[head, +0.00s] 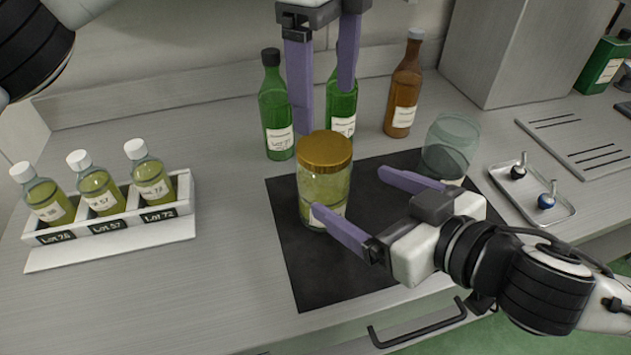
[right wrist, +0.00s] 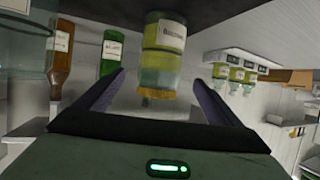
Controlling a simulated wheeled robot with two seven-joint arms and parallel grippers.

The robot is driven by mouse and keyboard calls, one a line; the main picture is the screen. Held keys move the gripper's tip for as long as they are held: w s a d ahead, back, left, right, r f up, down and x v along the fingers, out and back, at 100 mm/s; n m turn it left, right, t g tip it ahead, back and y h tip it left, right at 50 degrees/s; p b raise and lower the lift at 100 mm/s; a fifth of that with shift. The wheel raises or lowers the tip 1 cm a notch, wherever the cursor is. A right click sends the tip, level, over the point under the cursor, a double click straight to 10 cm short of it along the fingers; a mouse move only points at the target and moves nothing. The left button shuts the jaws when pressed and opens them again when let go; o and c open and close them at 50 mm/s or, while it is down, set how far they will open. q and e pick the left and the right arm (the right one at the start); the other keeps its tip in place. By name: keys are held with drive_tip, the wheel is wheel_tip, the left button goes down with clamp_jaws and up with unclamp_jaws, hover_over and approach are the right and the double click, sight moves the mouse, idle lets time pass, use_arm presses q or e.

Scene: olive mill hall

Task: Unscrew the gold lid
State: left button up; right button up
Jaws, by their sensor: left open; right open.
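The gold lid (head: 325,149) sits on a glass jar (head: 322,192) of yellow-green contents, upright on the dark mat (head: 318,272). In the right wrist view the jar (right wrist: 165,45) appears upside down with its lid (right wrist: 157,93) lowest, between the finger lines. My right gripper (head: 350,192) is open, reaching in from the right; its near finger overlaps the jar's lower front. Whether it touches the glass I cannot tell. My left gripper (head: 325,108) is open above and behind the lid, fingers pointing down, apart from it as far as I can see.
Green bottles (head: 276,108) and a brown bottle (head: 404,85) stand behind the jar. A glass beaker (head: 449,147) is right of it, near a small tray (head: 508,182). A white rack (head: 183,207) of labelled oil bottles stands left. The counter between rack and mat is clear.

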sight(323, 177)
use_arm(q)
drive_tip(key=shift+f, duration=0.1)
use_arm(e)
drive_tip(key=shift+w+a+f, duration=0.15)
drive_tip(key=shift+a, duration=0.05)
drive_tip(key=x, duration=0.9)
drive_tip(key=shift+w+a+f, duration=0.15)
drive_tip(key=shift+w, duration=0.15)
